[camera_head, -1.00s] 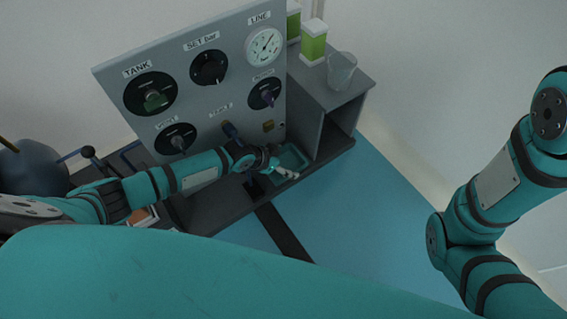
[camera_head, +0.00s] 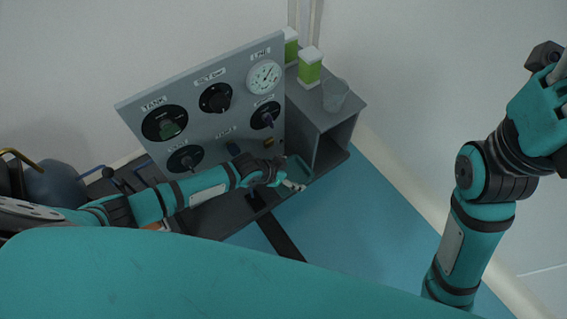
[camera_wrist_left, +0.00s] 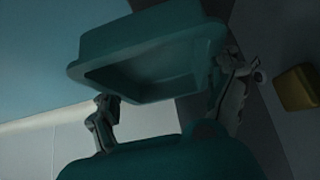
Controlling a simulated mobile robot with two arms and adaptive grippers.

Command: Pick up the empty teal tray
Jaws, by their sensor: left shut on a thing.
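The teal tray (camera_head: 299,170) sits at the front of the dark bench, just left of the open cabinet, partly hidden by my left gripper (camera_head: 286,184). In the left wrist view the tray (camera_wrist_left: 135,40) fills the upper middle, tilted in the picture, and the part of its inside that shows is empty. My left gripper (camera_wrist_left: 170,103) has its grey fingers at the tray's near side and is shut on it. Whether the tray is clear of the bench cannot be told. My right arm stands at the right; its hand (camera_head: 545,85) is cut off by the edge.
A grey panel (camera_head: 215,125) with dials and a white gauge (camera_head: 264,77) stands behind my left arm. The dark cabinet (camera_head: 325,120) carries a clear cup (camera_head: 335,95) and green-labelled containers (camera_head: 310,67). The blue floor (camera_head: 375,220) in front is open.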

